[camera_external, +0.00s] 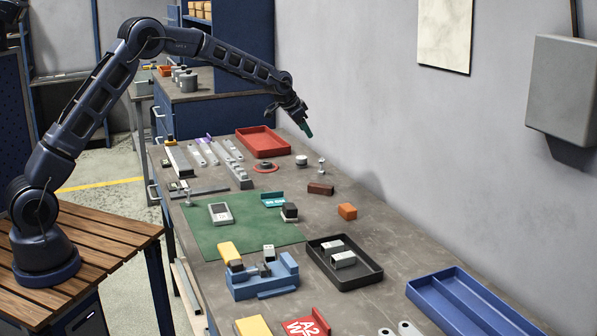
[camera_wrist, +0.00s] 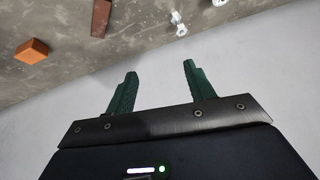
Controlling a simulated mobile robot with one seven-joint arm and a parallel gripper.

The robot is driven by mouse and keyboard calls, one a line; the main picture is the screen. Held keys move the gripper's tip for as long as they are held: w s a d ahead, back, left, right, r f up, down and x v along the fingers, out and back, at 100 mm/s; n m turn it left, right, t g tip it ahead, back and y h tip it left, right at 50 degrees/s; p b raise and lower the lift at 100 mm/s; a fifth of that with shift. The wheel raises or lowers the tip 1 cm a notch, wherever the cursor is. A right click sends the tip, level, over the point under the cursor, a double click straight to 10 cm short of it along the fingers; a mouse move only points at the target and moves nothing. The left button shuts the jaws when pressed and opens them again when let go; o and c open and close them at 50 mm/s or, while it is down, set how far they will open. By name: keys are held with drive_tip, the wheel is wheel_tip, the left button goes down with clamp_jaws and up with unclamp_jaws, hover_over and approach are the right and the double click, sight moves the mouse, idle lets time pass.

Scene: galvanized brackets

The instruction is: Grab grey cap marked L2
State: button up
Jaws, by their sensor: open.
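No L2 marking is readable in either view, so I cannot tell which piece is the grey cap. Small grey pieces that could be caps include two light blocks (camera_external: 343,259) in the black tray (camera_external: 372,277), and small blocks (camera_external: 268,253) on the blue fixture (camera_external: 255,284). A dark block with a lighter top (camera_external: 289,212) stands on the green mat (camera_external: 215,245). My gripper (camera_external: 307,130) is raised over the far wall side of the bench, well away from these pieces. In the wrist view its green fingers (camera_wrist: 160,72) are apart with nothing between them.
A red tray (camera_external: 263,142), a brown block (camera_external: 320,188) and an orange block (camera_external: 347,211) lie on the bench; the orange block also shows in the wrist view (camera_wrist: 32,50). A blue divided tray (camera_external: 462,303) is at the front right. The wall borders the bench closely.

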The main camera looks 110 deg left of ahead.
drive_tip(key=n, duration=0.1)
approach(301, 157)
drive_tip(key=shift+g+y, duration=0.3)
drive_tip(key=shift+w+d+x, duration=0.1)
drive_tip(key=shift+x, duration=1.65)
drive_tip(key=shift+w+d+x, duration=0.1)
drive_tip(key=shift+w+x, duration=0.05)
drive_tip(key=shift+x, duration=1.6)
drive_tip(key=shift+w+d+x, duration=0.1)
drive_tip(key=shift+x, duration=1.65)
drive_tip(key=shift+f, duration=0.1)
drive_tip(key=c, duration=0.8)
